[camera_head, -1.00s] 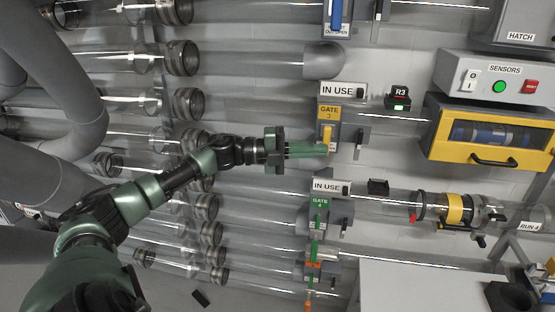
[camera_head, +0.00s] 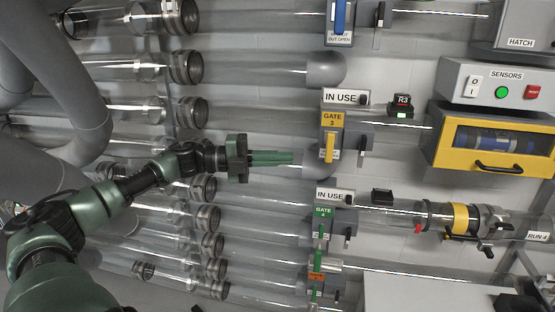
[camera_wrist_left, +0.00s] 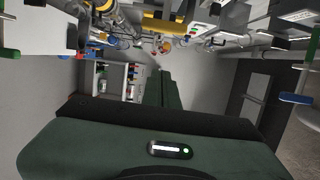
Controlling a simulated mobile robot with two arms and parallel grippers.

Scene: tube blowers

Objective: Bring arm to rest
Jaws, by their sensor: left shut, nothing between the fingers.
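My left arm comes in from the lower left of the head view. Its gripper (camera_head: 290,158) is shut and empty, with its green fingers pointing right. The fingertips are a little left of the yellow GATE 3 handle (camera_head: 330,148), with a visible gap between them. In the left wrist view the shut fingers (camera_wrist_left: 160,88) point away from the camera over open room. My right arm and gripper are not in view.
Clear tubes with grey collars run behind the arm. The green GATE 4 (camera_head: 322,222) is below GATE 3. IN USE signs (camera_head: 346,97) sit above the gates. A yellow-framed box (camera_head: 490,145) and the SENSORS panel (camera_head: 502,82) are at the right. A white surface (camera_head: 420,292) is at the lower right.

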